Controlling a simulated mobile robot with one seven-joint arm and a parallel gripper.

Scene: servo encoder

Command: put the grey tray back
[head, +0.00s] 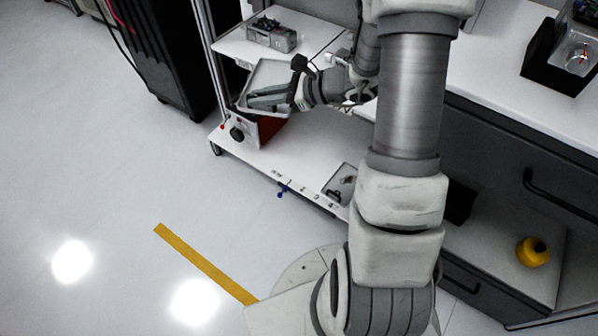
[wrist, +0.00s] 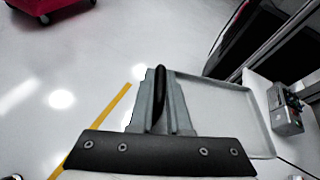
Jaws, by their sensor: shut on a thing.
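The grey tray (head: 270,75) is a shallow, empty tray with a raised rim. In the head view it is at the shelf cart's left end, over a red-sided box. My gripper (head: 256,98) is shut on the tray's near side. In the wrist view the fingers (wrist: 160,78) reach forward at the tray's left rim, and the tray's flat inside (wrist: 222,105) spreads to the right. Whether the tray touches anything below it is hard to tell.
A grey metal device (head: 271,35) sits on the cart's upper shelf, beside the tray in the wrist view (wrist: 285,112). The red-sided box (head: 270,128) with a black knob stands on the lower shelf (head: 262,162). A black rack (head: 165,50) stands left. The floor left is clear.

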